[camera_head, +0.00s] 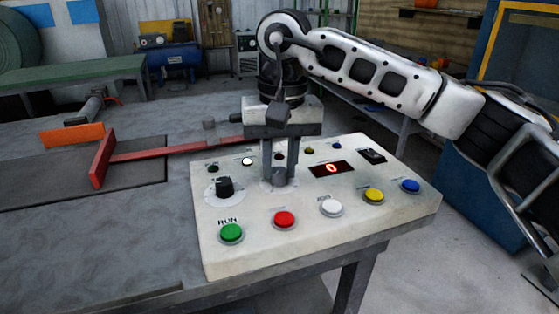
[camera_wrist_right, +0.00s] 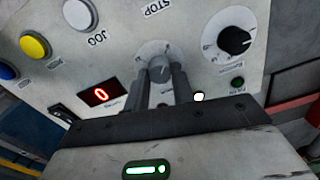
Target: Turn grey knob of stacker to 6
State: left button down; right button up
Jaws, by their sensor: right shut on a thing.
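The control panel (camera_head: 235,258) is a pale box on the table with buttons, two knobs and a red display (camera_head: 332,169) reading 0. The grey knob (camera_wrist_right: 159,68) sits on a pale round dial between the display and the black knob (camera_head: 225,187). My right gripper (camera_head: 279,178) points down at the panel, its two fingers shut on the grey knob. In the right wrist view the fingers (camera_wrist_right: 160,84) are on either side of the knob, and its top shows between them. The dial's numbers are too small to read. My left gripper is not in view.
Green (camera_head: 231,232), red (camera_head: 284,219), white (camera_head: 330,206), yellow (camera_head: 373,195) and blue (camera_head: 410,185) buttons line the panel's front. A red T-shaped bar (camera_head: 150,154) and an orange block (camera_head: 72,135) lie at left. The table's front left is clear.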

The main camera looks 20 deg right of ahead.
aim_at(283, 170)
jog(key=shift+r, duration=0.1)
jog(key=o, duration=1)
jog(key=r, duration=0.5)
jog(key=r+p, duration=0.1)
jog(key=r, duration=0.4)
jog(key=r+p, duration=0.1)
jog(key=r, duration=0.5)
jog(key=shift+s+d, duration=0.1)
jog(key=shift+d, duration=0.2)
